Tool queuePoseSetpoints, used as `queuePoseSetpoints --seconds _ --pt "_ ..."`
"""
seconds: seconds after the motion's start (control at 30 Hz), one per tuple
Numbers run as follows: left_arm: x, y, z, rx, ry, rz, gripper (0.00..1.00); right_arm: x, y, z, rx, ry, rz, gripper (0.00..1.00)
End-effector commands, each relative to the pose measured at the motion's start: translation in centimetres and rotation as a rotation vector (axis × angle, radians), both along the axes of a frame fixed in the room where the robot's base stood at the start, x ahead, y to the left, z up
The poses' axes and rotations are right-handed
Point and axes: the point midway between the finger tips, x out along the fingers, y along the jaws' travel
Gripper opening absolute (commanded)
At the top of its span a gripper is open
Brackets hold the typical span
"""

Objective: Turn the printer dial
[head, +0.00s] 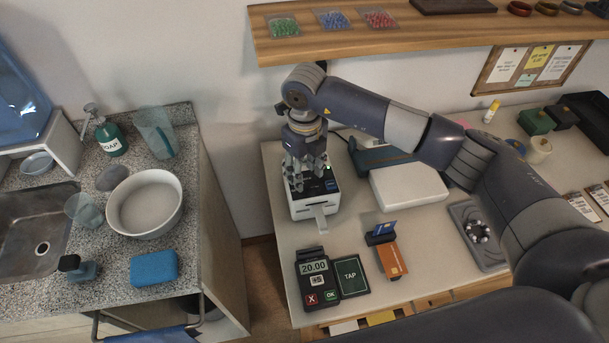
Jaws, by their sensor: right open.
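The printer (312,205) is a small white box with a dark top, near the left edge of the white table. My left gripper is not in view.
A card terminal (316,279), a tap pad (351,276) and an orange card box (391,260) lie in front of the printer. A white box (408,188) stands to its right. A wooden shelf (400,36) hangs above. A sink counter (205,200) lies left across a gap.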

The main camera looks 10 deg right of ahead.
Motion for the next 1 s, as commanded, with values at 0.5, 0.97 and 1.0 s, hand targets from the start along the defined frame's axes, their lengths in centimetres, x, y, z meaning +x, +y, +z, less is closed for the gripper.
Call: queuePoseSetpoints --seconds 0.5,0.97,1.0 --pt "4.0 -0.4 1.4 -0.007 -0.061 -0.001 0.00 0.0 0.0 -4.1 0.001 0.000 0.002 0.42" --pt "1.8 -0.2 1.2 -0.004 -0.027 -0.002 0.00 0.0 0.0 -4.0 0.001 0.000 0.002 0.00" --pt "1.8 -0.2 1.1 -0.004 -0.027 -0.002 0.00 0.0 0.0 -4.1 0.001 0.000 0.003 0.00"
